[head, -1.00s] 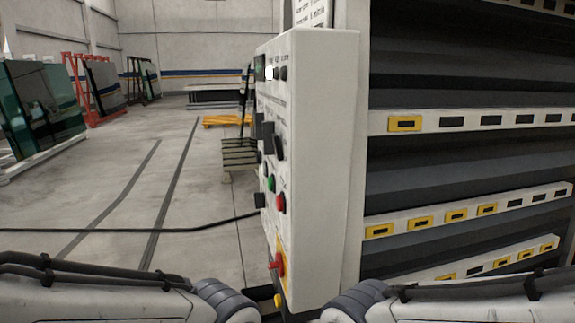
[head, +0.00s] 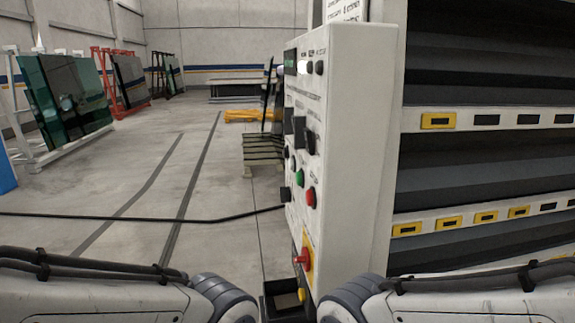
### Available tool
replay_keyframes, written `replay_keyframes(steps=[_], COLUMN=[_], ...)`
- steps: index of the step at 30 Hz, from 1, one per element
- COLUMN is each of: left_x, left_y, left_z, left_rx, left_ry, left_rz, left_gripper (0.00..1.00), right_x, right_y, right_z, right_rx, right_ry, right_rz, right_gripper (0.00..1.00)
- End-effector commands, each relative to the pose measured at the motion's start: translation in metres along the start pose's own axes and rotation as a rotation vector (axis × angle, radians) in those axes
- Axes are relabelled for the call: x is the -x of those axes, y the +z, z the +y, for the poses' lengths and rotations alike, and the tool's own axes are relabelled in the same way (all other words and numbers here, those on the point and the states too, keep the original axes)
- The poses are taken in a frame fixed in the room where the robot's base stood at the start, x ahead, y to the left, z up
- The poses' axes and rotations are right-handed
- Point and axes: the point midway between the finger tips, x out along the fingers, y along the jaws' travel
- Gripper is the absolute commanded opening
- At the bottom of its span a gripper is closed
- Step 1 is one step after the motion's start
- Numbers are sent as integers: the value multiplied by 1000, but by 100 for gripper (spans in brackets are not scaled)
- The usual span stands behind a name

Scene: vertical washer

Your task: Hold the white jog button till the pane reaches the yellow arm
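A white control panel (head: 355,150) stands right of centre, seen at a steep angle. Its face carries a small display, dark knobs, a green button (head: 300,177), a red button (head: 311,197) and a red knob on a yellow plate. A bright white button (head: 303,68) sits near the top of the face, beside the display; nothing touches it.
A machine side with dark slats and yellow-marked white rails (head: 480,119) fills the right. Green glass sheets (head: 65,98) lean on a rack at left. A black cable (head: 130,217) crosses the open floor.

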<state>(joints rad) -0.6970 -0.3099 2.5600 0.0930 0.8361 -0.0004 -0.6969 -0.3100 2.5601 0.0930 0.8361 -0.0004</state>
Motion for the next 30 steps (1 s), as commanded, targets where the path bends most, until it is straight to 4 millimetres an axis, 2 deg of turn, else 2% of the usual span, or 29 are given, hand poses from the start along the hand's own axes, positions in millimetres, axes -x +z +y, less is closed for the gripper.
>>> replay_keyframes(steps=[1,4,30], left_x=[0,0,0], left_y=[0,0,0], left_z=[0,0,0], left_rx=[0,0,0], left_ry=[0,0,0], left_rz=[0,0,0], left_gripper=[0,0,0], right_x=[0,0,0], right_y=[0,0,0], right_z=[0,0,0], right_rx=[0,0,0], right_ry=[0,0,0], right_rz=[0,0,0], right_gripper=[37,0,0])
